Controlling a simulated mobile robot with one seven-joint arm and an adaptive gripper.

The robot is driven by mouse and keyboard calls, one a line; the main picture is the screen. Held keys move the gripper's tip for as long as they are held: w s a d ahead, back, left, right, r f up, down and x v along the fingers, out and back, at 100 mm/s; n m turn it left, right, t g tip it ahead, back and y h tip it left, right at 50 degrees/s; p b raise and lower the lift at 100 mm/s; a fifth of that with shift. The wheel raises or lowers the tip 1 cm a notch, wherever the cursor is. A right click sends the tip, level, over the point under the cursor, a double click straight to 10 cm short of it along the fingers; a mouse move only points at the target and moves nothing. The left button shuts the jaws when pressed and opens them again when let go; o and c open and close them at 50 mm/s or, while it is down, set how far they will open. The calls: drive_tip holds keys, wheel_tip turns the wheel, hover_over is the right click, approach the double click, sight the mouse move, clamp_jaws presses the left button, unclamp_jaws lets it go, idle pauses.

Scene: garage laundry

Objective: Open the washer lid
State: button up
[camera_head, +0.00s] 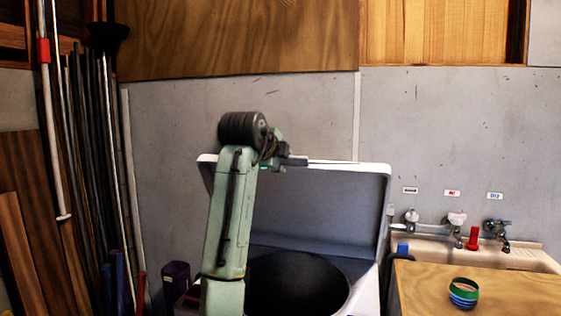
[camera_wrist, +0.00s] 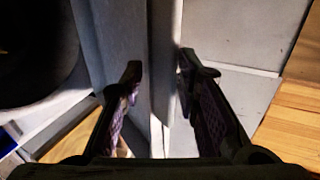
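The washer (camera_head: 368,290) stands against the grey wall. Its lid (camera_head: 325,205) is raised, roughly upright, with the grey inner face toward me and the dark round drum opening (camera_head: 298,285) below. My gripper (camera_head: 297,162) is at the lid's top edge, left of its middle. In the wrist view my gripper (camera_wrist: 160,72) has its fingers apart, one on each side of the lid's edge (camera_wrist: 163,40). Contact between the fingers and the lid cannot be told. My arm hides the left part of the lid and washer.
At the right is a sink (camera_head: 520,258) with taps. A wooden top (camera_head: 525,290) in front bears a stack of colored rings (camera_head: 463,293). Poles and boards (camera_head: 95,170) lean at the left. The wall is close behind the lid.

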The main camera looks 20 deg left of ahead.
drive_tip(key=s+r, duration=0.6)
drive_tip(key=r, duration=0.4)
drive_tip(key=shift+s+a+r, duration=0.15)
drive_tip(key=shift+s+r, duration=0.05)
drive_tip(key=shift+r, duration=0.1)
idle(0.9)
